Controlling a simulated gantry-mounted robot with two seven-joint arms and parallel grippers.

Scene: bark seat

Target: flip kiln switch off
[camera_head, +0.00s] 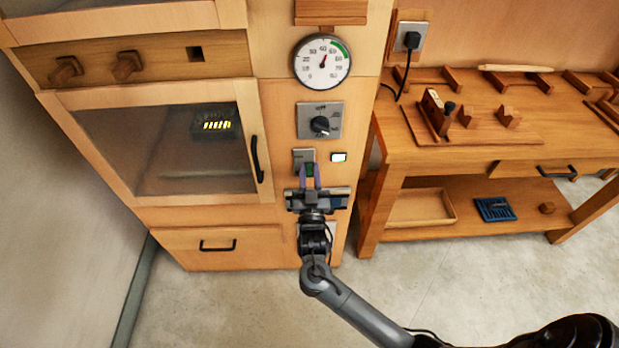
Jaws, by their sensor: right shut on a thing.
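The kiln (264,90) is a tall light wood cabinet with a glass door. Its kiln switch (309,169) is a small dark green piece below a grey plate (303,154), mostly hidden by my fingers. A small indicator (339,157) to its right is lit green-white. My right gripper (310,172) reaches up to the panel from below, with its two purple-grey fingers on either side of the switch. It is shut on the switch. Whether the switch is up or down cannot be told. My left gripper is not in view.
Above the switch are a black knob (320,125) and a round gauge (322,62). The kiln door's black handle (257,160) is to the left. A wooden workbench (480,150) stands to the right. Open floor (450,285) lies in front.

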